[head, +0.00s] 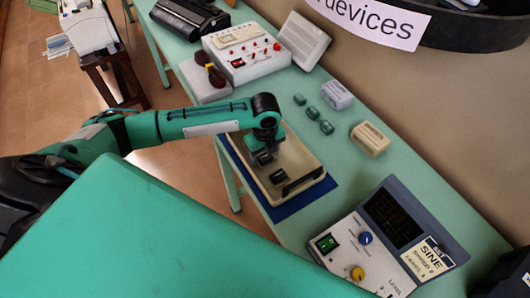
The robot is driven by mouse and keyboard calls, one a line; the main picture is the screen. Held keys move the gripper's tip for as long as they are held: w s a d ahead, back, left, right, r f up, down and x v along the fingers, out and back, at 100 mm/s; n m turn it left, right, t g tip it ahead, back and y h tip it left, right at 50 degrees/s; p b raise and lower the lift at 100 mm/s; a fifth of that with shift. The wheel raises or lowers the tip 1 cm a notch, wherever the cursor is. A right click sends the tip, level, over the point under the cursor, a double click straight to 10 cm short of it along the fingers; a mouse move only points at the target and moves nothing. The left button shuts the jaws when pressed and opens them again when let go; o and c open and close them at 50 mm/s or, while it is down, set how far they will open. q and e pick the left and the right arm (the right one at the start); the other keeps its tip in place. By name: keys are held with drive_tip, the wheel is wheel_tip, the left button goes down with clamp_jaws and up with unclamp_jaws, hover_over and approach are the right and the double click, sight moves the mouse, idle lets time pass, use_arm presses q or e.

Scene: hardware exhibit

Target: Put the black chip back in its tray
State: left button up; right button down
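A beige tray (312,163) stands on a dark blue mat (300,201) near the front edge of the green table. My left gripper (271,167) points down over the left part of the tray, its two dark fingertips apart. I cannot pick out the black chip with certainty; the dark shapes inside the tray blend with the fingers. My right gripper is not in view.
A white control box (240,62) with red knobs stands behind the tray. Small green blocks (313,113), a grey-lilac block (337,95) and a cream block (370,138) sit toward the wall. An instrument with a screen (385,240) stands to the right.

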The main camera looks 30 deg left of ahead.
sight(265, 156)
use_arm(q)
wheel_tip(265, 156, up, 12)
drive_tip(key=b, duration=0.1)
drive_tip(key=shift+r+b, duration=0.2)
drive_tip(key=shift+b, duration=0.1)
idle(0.6)
drive_tip(key=shift+f, duration=0.1)
